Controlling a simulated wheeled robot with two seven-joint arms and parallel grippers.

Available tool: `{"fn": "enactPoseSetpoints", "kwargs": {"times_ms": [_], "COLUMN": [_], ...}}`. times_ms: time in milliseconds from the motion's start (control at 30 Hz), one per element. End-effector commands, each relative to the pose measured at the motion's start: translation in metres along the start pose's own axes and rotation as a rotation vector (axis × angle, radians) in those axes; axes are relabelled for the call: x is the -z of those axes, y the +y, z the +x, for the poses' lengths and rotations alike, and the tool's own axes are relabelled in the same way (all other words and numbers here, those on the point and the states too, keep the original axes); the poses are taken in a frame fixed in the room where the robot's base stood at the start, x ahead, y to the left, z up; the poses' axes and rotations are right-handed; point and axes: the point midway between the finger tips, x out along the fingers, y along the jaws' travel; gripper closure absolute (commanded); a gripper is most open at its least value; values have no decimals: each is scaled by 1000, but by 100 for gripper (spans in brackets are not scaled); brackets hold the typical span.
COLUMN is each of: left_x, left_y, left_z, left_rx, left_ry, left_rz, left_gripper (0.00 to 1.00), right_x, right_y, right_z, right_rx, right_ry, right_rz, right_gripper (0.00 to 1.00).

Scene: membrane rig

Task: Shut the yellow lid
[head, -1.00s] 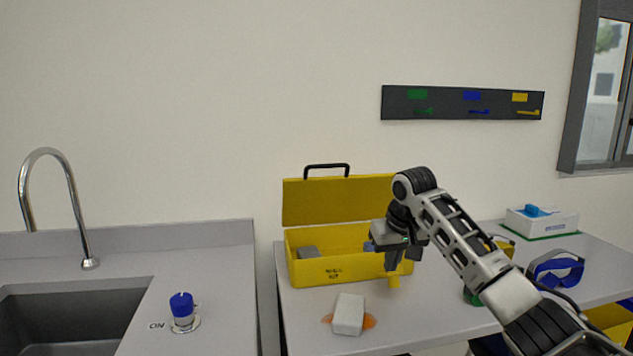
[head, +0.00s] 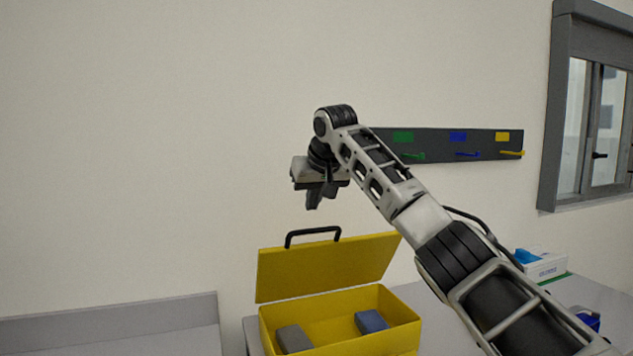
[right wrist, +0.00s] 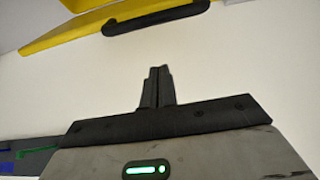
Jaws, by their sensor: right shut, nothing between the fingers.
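The yellow lid (head: 328,268) stands raised at the back of the yellow box (head: 345,338), tilted open, with a black handle (head: 312,232) on its top edge. The box lies open below it. My right gripper (head: 313,203) is above the lid and its handle, apart from both, with its fingers pointing down. In the right wrist view its fingers (right wrist: 157,75) are shut together and empty. The lid's yellow edge (right wrist: 90,33) and the black handle (right wrist: 155,17) show at the top of that view. My left gripper is not in view.
A grey block (head: 293,338) and a blue block (head: 371,321) lie in the box. A dark wall rack (head: 440,145) with coloured hooks hangs behind my right arm. A white carton (head: 542,264) stands at the right on the grey table (head: 425,297).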

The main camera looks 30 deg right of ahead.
Motion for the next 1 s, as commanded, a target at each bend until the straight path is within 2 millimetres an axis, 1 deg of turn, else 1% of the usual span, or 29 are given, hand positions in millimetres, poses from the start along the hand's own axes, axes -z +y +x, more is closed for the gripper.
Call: {"fn": "enactPoseSetpoints", "kwargs": {"times_ms": [167, 233, 400, 600, 733, 1000], "left_x": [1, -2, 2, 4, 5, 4], "left_y": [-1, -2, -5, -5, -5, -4], "left_z": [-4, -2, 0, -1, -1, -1], "left_rx": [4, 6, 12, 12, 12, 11], "left_ry": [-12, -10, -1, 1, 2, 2], "left_rz": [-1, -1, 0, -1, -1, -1], "left_gripper": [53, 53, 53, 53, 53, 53], "right_x": [0, -6, -20, -33, -37, -38], "right_y": [-1, 1, 0, 0, 0, 0], "right_z": [29, 26, 22, 16, 15, 14], "right_rx": [1, 0, -1, 1, 0, 1], "right_ry": [-3, 3, 1, 2, 1, 0], "right_rz": [-1, -2, -3, -2, -2, -1], "right_gripper": [100, 100, 100, 100, 100, 100]}}
